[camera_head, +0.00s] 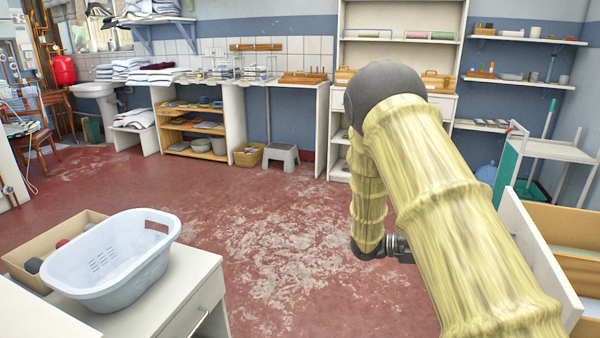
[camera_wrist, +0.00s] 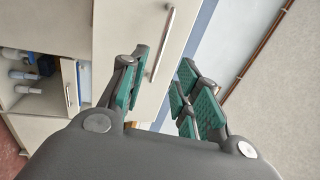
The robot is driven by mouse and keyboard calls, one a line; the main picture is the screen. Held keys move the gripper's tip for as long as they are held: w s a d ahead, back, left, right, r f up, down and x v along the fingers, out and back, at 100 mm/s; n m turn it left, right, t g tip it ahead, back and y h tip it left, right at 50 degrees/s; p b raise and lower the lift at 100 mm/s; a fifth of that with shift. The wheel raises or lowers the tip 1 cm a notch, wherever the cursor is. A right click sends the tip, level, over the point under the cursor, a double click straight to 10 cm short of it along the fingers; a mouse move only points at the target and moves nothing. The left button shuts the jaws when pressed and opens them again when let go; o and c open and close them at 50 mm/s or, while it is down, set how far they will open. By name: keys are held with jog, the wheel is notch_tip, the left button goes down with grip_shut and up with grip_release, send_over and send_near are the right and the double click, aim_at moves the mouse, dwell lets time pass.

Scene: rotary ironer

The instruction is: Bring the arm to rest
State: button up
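My arm, in a yellowish ribbed sleeve, fills the right half of the head view. It rises from the lower right to a dark rounded joint, then bends down to a dark joint above the red floor. My gripper cannot be made out in the head view, where the arm hides what lies behind it. In the wrist view my gripper (camera_wrist: 160,85) shows its two green-padded fingers apart, with nothing held between them. A pale cabinet front (camera_wrist: 120,35) with a metal bar handle (camera_wrist: 161,43) shows beyond the fingers. Whether the arm is moving cannot be told.
A white laundry basket (camera_head: 112,262) stands on a pale cabinet (camera_head: 190,290) at the lower left. A wooden-sided bin (camera_head: 565,225) and a white trolley (camera_head: 560,149) are at the right. A grey step stool (camera_head: 281,155) stands by the back wall. The middle floor is clear.

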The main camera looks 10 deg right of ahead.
notch_tip(320, 180, down, 21)
jog(key=w+a+n+t+y, duration=0.2)
jog(key=n+t, duration=1.4)
jog(key=n, duration=0.5)
jog(key=s+a+f+n+y, duration=0.4)
jog(key=s+a+f+n, duration=0.15)
jog(key=f, duration=0.25)
jog(key=s+a+f+n+y, duration=0.5)
jog(key=a+f+n, duration=0.15)
jog(key=f, duration=0.25)
jog(key=s+a+f+n+g+y, duration=0.3)
jog(key=s+a+n, duration=0.3)
jog(key=s, duration=0.5)
jog(key=s+a+f+n+g+y, duration=0.2)
jog(key=s+a+n+y, duration=0.1)
jog(key=s+a, duration=0.75)
notch_tip(320, 180, up, 22)
jog(key=d+p, duration=0.1)
jog(key=p, duration=2.1)
jog(key=shift+s+d, duration=0.3)
jog(key=shift+d, duration=0.1)
